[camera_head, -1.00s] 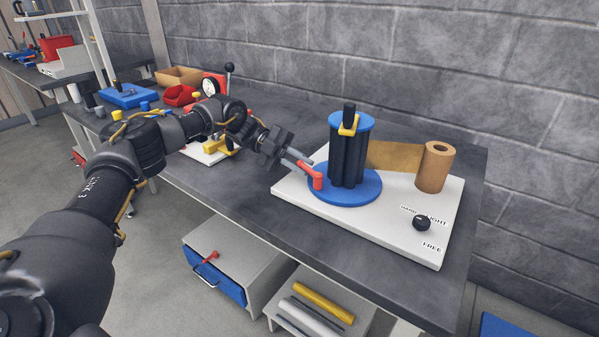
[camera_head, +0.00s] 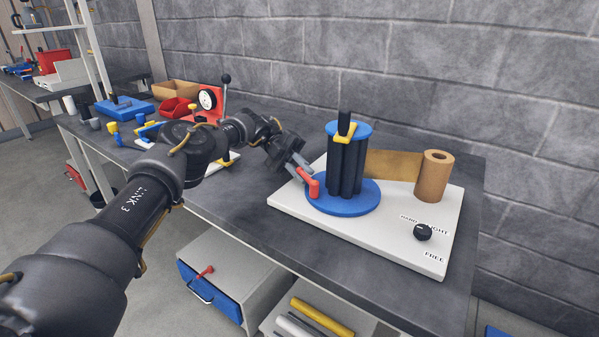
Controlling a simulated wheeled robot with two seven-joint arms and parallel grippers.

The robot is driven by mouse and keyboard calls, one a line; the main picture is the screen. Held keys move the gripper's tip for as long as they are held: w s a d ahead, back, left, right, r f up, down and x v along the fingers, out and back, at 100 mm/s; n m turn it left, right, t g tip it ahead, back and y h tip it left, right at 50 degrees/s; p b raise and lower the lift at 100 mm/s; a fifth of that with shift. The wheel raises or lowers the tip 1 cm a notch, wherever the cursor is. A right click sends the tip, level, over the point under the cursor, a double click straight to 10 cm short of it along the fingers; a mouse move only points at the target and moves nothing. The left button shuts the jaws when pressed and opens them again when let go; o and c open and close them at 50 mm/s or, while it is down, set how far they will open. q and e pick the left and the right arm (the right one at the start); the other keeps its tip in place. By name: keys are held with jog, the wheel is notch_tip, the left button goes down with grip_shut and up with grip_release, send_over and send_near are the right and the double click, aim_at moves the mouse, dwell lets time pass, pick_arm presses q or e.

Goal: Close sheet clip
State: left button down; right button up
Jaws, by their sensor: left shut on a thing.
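A black ribbed drum (camera_head: 348,168) with a blue top and a blue round base (camera_head: 342,204) stands upright on a white board (camera_head: 395,240). A yellow clip-like piece (camera_head: 346,132) sits at its top, around a black post. A red handle (camera_head: 314,187) stands at the left edge of the blue base. My left gripper (camera_head: 306,174) comes in from the left and is shut on the red handle; its fingertips partly hide the contact. A brown sheet (camera_head: 392,164) runs from behind the drum to a brown roll (camera_head: 432,178) on the right. My right gripper is not in view.
A black knob (camera_head: 423,232) with printed labels sits on the board's front right. A red gauge stand (camera_head: 210,100), a red bin (camera_head: 177,107) and a cardboard box (camera_head: 177,90) stand behind my left arm. A blue-fronted drawer (camera_head: 210,295) hangs below the dark bench.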

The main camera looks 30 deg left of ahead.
pick_arm(q)
jog(key=shift+d, duration=0.2)
jog(key=c, duration=1.8)
grip_release()
jog(key=o, duration=0.4)
jog(key=shift+d+r, duration=0.1)
jog(key=shift+d, duration=0.1)
jog(key=shift+a, duration=0.3)
